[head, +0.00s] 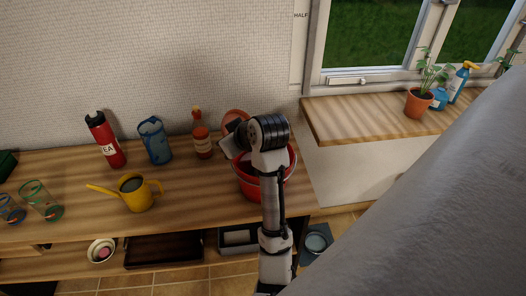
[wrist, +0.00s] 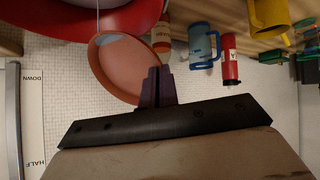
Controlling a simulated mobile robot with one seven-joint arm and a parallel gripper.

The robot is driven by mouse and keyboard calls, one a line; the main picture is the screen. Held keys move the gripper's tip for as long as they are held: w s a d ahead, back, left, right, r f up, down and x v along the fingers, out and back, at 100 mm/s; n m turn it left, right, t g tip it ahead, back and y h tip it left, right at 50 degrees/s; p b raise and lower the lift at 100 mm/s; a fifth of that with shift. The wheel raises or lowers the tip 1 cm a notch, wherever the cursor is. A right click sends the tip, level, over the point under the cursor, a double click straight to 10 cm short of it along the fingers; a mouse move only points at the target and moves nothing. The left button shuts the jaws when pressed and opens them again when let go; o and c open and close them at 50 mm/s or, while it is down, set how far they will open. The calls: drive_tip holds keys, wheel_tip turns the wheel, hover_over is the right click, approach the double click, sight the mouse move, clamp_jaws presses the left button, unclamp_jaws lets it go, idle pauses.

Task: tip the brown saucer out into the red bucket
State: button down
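The brown saucer (wrist: 122,66) is terracotta-coloured and its rim is between the dark fingers of my gripper (wrist: 153,88) in the wrist view. It is tilted steeply, and I see nothing lying on its visible face. In the head view the saucer (head: 235,116) shows partly behind my wrist, near the back of the red bucket. The red bucket (head: 248,187) stands on the wooden counter, partly covered by my arm. Its red rim also shows at the top left of the wrist view (wrist: 130,14). The bucket's inside is mostly hidden.
Left of the bucket stand a sauce bottle (head: 202,140), a blue mug (head: 156,143), a red flask (head: 105,141) and a yellow watering can (head: 135,195). Glasses (head: 40,200) are farther left. A window ledge (head: 385,118) with a potted plant (head: 418,102) is at the right.

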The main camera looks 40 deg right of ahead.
drive_tip(key=shift+s+d+r+m+t+y+b, duration=0.2)
drive_tip(key=shift+s+t+b, duration=0.35)
drive_tip(key=shift+t+b, duration=0.5)
drive_tip(key=shift+s+d+r+m+t+y+b, duration=0.1)
drive_tip(key=shift+s+d+m+t+y+b, duration=0.15)
drive_tip(key=shift+s+t+b, duration=0.7)
idle(1.1)
drive_tip(key=shift+w+r, duration=0.1)
drive_tip(key=shift+w, duration=0.35)
drive_tip(key=w+a+f+n+g+h+p, duration=0.3)
drive_tip(key=w+g+p, duration=0.4)
drive_tip(key=w+g, duration=0.5)
drive_tip(key=shift+a+f+g+h, duration=0.5)
drive_tip(key=shift+a+f+h, duration=0.15)
drive_tip(key=shift+a+f, duration=0.45)
drive_tip(key=shift+d, duration=0.1)
